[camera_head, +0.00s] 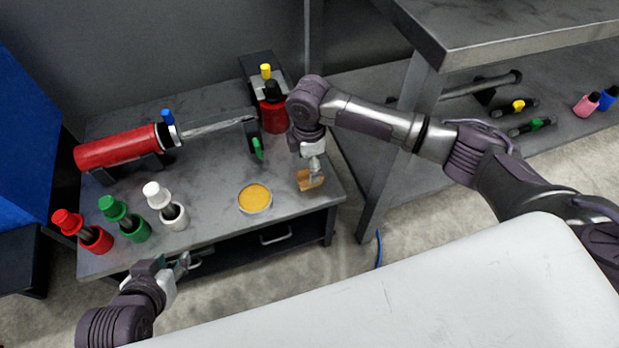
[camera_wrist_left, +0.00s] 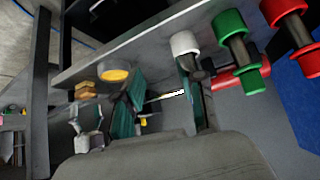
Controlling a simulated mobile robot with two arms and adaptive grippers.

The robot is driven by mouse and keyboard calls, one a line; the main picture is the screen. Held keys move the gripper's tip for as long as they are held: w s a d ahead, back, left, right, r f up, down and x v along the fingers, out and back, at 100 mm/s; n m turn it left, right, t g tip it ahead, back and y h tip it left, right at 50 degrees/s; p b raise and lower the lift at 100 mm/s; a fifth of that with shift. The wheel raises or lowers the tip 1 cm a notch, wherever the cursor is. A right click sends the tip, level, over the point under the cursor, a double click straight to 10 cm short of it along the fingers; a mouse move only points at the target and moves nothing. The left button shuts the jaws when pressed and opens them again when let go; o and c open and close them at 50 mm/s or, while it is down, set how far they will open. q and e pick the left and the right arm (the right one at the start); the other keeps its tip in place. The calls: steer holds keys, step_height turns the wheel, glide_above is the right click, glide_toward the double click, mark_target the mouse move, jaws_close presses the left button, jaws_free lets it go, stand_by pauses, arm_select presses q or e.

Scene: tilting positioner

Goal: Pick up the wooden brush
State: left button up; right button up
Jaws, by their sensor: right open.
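The wooden brush (camera_head: 306,183) is a small tan block near the right front corner of the grey workbench. It also shows in the left wrist view (camera_wrist_left: 86,91). My right gripper (camera_head: 314,172) points down directly at the brush and is open, with its fingertips at the brush's upper part. Whether they touch it is not clear, as the gripper partly hides it. My left gripper (camera_head: 182,265) is in front of the bench's front edge, away from the brush. Its fingers (camera_wrist_left: 163,90) are apart with nothing between them.
A round yellow-orange tin (camera_head: 255,198) stands left of the brush. Red (camera_head: 96,239), green (camera_head: 133,229) and white (camera_head: 174,216) holders line the bench's left front. A red cylindrical tool (camera_head: 118,148) lies behind. A taller metal table (camera_head: 520,35) stands at the right.

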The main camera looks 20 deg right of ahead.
mark_target(302, 176)
steer(key=shift+f, duration=0.25)
step_height(302, 176, down, 4)
steer(key=shift+f+b, duration=0.15)
steer(key=shift+b, duration=1)
steer(key=shift+f, duration=0.2)
steer(key=c, duration=1.3)
arm_select(q)
steer(key=w+d+r+t+h, duration=0.1)
steer(key=w+d+r+t, duration=0.2)
steer(key=w+r+t, duration=0.3)
step_height(302, 176, up, 2)
steer(key=shift+w+r+t+h, duration=0.1)
steer(key=shift+w+t+h, duration=0.2)
steer(key=shift+w+h, duration=0.15)
arm_select(e)
steer(key=shift+r, duration=0.1)
